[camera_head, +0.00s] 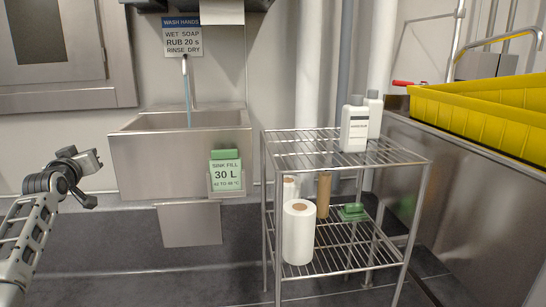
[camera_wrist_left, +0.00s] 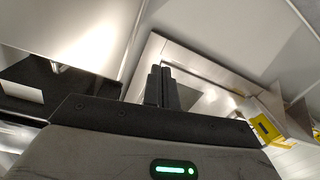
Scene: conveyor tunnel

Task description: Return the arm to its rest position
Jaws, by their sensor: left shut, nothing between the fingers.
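My left arm comes in from the left in the head view. Its gripper (camera_head: 88,180) is raised in front of the wall, left of the sink, touching nothing. In the left wrist view the two dark fingers of the left gripper (camera_wrist_left: 162,86) stand close together, shut with nothing between them. My right arm and right gripper are in neither view.
A wire rack (camera_head: 285,150) holds white bottles (camera_head: 354,128), paper rolls (camera_head: 298,235) and a green item (camera_head: 352,211). A yellow crate (camera_head: 470,110) is at right.

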